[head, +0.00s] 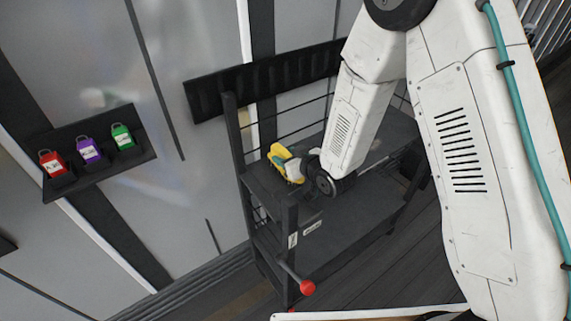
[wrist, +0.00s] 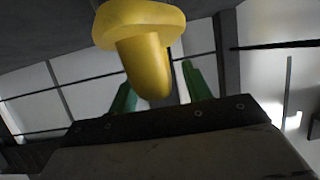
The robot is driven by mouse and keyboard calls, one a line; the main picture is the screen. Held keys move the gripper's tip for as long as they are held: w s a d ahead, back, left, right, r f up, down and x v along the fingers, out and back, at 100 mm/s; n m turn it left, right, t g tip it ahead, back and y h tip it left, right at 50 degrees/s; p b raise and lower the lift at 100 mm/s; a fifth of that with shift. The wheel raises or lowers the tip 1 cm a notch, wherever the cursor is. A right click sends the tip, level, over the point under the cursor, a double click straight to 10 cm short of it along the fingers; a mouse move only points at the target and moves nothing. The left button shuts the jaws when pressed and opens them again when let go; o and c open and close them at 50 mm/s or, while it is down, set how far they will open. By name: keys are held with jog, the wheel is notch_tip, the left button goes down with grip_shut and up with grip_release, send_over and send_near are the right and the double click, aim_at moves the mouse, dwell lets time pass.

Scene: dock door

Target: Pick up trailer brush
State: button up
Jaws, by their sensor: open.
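A yellow thing (head: 281,153) shows on the upper shelf of a dark cart in the head view, at the end of my arm. In the wrist view a yellow piece (wrist: 146,60) with a wide round collar and a blunt rounded end hangs close in front of the camera. I take it for the trailer brush; no bristles show. My gripper (wrist: 158,84) is open, its two green fingers apart on either side of the rounded end. I cannot tell whether they touch it. In the head view my arm's end partly hides the gripper and the yellow thing.
The cart (head: 345,212) has dark shelves, thin rails and a red-knobbed lever (head: 306,287) at its front. A wall shelf (head: 99,170) holds red, purple and green padlocks at left. Dark floor lies right of the cart.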

jog(key=shift+w+a+f, duration=0.15)
jog(key=shift+w+a, duration=0.05)
jog(key=shift+w, duration=0.15)
jog(key=shift+c, duration=0.3)
grip_shut()
